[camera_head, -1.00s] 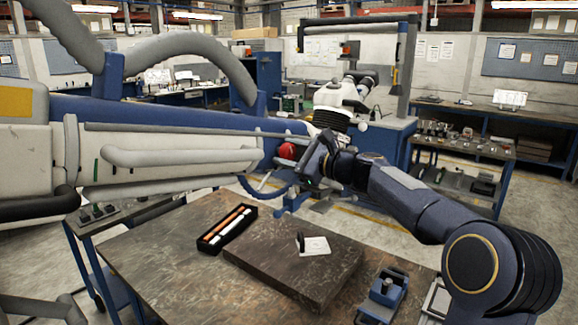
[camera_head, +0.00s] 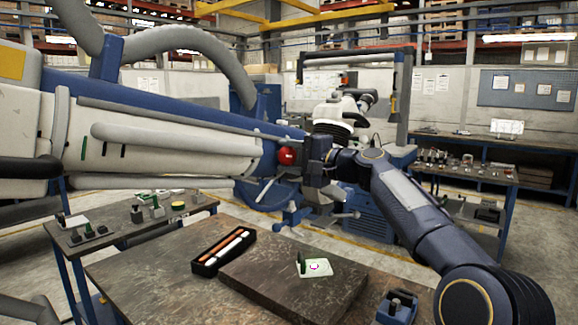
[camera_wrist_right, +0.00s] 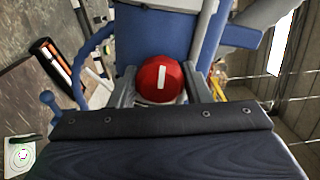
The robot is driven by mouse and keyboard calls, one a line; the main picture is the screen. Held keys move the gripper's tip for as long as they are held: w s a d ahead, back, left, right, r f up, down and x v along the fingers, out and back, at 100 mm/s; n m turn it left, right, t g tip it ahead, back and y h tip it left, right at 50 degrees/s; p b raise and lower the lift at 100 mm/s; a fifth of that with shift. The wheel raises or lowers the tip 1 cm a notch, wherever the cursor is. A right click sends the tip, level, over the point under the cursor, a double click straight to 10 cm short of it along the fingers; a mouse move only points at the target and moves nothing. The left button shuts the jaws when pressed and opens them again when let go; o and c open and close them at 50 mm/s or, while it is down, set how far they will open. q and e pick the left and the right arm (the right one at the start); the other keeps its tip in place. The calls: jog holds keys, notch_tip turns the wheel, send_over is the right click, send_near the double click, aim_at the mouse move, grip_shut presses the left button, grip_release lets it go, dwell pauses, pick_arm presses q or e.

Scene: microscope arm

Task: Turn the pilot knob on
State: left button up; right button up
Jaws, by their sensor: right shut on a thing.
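The pilot knob (camera_head: 287,156) is a red round knob at the end of the big blue and white microscope arm (camera_head: 160,133). In the right wrist view the knob (camera_wrist_right: 161,82) sits between my two fingertips and shows a white bar, nearly upright in that view. My right gripper (camera_head: 303,157) reaches the knob from the right and is shut on it. Its fingers (camera_wrist_right: 161,90) lie on both sides of the knob in the wrist view. My left gripper is not in view.
A brown table (camera_head: 150,275) stands below, with a black tray of pens (camera_head: 222,251) and a dark slab (camera_head: 275,284) bearing a white card (camera_head: 314,268). A side cart (camera_head: 125,231) holds small parts at the left. Blue stands are behind the gripper.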

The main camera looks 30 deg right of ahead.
jog(key=shift+f+n+b, duration=0.1)
jog(key=shift+n+b, duration=0.35)
jog(key=shift+n, duration=0.35)
jog(key=o, duration=1)
jog(key=b+v, duration=0.2)
jog(key=v, duration=0.6)
jog(key=shift+b, duration=0.3)
